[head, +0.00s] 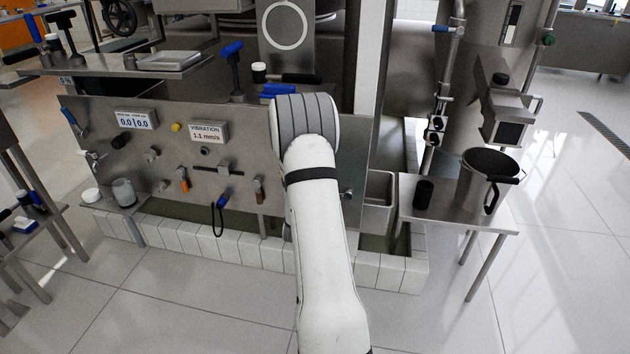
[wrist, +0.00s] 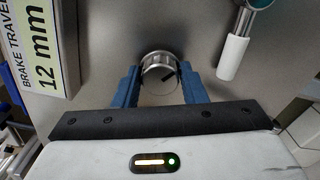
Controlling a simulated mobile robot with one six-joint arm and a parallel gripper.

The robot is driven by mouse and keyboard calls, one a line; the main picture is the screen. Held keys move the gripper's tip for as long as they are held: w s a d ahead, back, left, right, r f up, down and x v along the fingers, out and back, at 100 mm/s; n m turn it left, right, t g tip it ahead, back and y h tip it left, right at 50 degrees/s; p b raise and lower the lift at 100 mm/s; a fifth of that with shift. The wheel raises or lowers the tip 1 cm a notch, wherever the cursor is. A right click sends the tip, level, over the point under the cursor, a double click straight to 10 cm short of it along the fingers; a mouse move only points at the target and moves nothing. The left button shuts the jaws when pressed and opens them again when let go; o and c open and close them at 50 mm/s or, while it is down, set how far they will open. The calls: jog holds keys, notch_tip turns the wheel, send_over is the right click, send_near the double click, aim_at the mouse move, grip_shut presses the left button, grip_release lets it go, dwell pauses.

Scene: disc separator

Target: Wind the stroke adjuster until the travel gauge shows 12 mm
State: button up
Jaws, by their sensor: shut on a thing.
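The stroke adjuster is a round ribbed metal knob (wrist: 158,60) with a dark mark on its face, in the wrist view. My gripper (wrist: 160,80) has its two blue fingers shut on it, one on each side. The travel gauge (wrist: 38,50) stands to the upper left in the wrist view, tilted in the picture. It is labelled BRAKE TRAVEL and reads 12 mm. In the head view my white arm hides the knob, the gauge and my gripper.
A white-handled lever (wrist: 233,57) is close to the right of the knob. The steel panel (head: 250,130) carries a vibration display (head: 208,132) and several small handles. A side table (head: 460,216) with a steel jug (head: 485,180) stands to the right.

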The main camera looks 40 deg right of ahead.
jog(key=shift+n, duration=0.5)
jog(key=o, duration=1)
jog(key=shift+a, duration=0.1)
jog(key=p+v, duration=0.1)
jog(key=v, duration=0.6)
jog(key=shift+s+a+p, duration=0.2)
jog(key=shift+s+p, duration=0.1)
jog(key=shift+p, duration=0.1)
